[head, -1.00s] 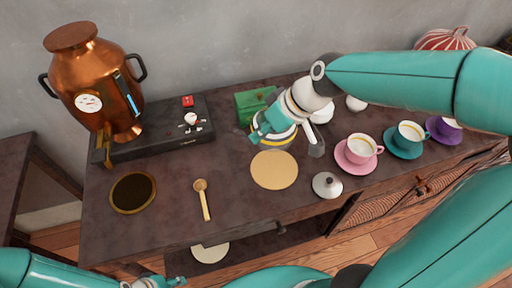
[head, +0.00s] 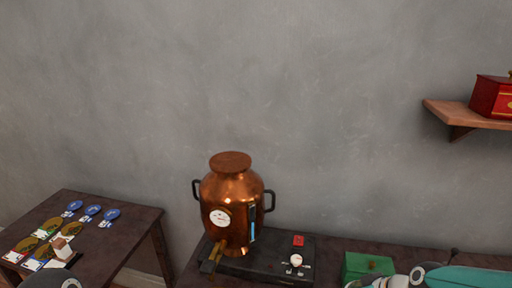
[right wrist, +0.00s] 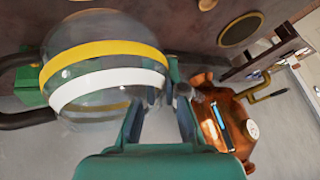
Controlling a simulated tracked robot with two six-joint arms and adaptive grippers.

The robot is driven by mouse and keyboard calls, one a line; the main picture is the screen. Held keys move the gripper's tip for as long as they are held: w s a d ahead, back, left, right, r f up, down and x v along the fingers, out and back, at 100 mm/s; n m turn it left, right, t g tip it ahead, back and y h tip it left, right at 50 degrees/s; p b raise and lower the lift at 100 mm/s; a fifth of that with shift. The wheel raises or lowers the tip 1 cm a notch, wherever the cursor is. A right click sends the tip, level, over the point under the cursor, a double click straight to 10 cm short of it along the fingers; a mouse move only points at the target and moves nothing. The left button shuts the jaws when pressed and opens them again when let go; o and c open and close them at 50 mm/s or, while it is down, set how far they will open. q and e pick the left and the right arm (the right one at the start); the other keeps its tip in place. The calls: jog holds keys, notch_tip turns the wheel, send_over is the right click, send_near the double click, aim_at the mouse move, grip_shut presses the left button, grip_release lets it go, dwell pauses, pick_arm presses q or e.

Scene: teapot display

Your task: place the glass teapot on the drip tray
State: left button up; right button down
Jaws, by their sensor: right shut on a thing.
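The glass teapot (right wrist: 100,68), clear with a yellow and a white band, fills the left of the right wrist view. My right gripper (right wrist: 160,108) is shut on it at its side; the exact contact is partly hidden. The drip tray, a dark round plate with a brass rim (right wrist: 240,28), lies on the table at the upper right of that view, apart from the teapot. In the head view only part of my right arm (head: 450,278) shows at the bottom right, and teapot and tray are out of frame. My left gripper is not in view.
The copper urn (head: 231,205) with its tap stands on a black base (head: 275,262) and also shows beside my gripper (right wrist: 222,120). A green box (head: 366,266) is right of it. A side table (head: 130,225) with cards and blue badges is at left. A wall shelf (head: 465,115) holds a red box.

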jog(key=w+f+m, duration=0.2)
jog(key=w+f, duration=0.3)
jog(key=w, duration=0.2)
notch_tip(320, 180, up, 12)
jog(key=p, duration=1.2)
jog(key=shift+w+r+t+h, duration=0.15)
jog(key=shift+w+t+h, duration=0.15)
jog(key=shift+w+h, duration=0.1)
jog(key=shift+s, duration=0.1)
